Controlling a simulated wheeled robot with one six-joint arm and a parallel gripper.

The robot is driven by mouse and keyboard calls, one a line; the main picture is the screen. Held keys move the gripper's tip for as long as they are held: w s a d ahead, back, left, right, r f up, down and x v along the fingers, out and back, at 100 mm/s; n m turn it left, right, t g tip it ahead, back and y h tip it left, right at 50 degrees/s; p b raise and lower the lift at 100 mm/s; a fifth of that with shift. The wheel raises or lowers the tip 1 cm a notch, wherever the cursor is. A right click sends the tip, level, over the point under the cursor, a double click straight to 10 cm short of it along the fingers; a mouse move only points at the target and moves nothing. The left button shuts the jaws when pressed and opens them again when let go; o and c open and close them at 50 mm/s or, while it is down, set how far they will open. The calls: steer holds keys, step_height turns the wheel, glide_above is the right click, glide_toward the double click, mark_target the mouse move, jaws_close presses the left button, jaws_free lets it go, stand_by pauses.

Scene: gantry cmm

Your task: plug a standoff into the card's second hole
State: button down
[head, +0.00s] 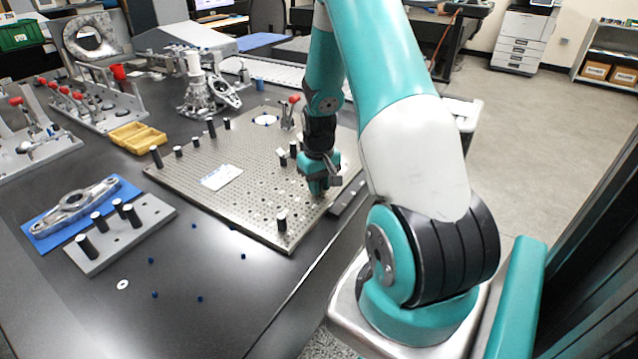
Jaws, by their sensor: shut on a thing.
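A white card (221,177) lies on the left part of the perforated metal plate (262,215). Its holes are too small to make out. Black standoffs stand upright around the plate, such as one at the front corner (282,221), one at the left corner (156,157) and one at the back (211,128). My gripper (319,189) points down over the right part of the plate, to the right of the card and apart from it. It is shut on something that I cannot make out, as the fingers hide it.
A grey block with several black posts (120,240) and a blue mat with a metal part (82,207) lie at the left. Small blue pieces (155,295) and a white washer (123,284) are scattered in front. A yellow tray (138,138) and clamp fixtures stand behind.

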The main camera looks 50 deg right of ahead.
steer(key=shift+f, duration=0.25)
steer(key=c, duration=0.9)
jaws_free()
step_height(320, 180, up, 18)
steer(key=p, duration=0.1)
steer(key=shift+f+p, duration=0.25)
steer(key=shift+p, duration=0.05)
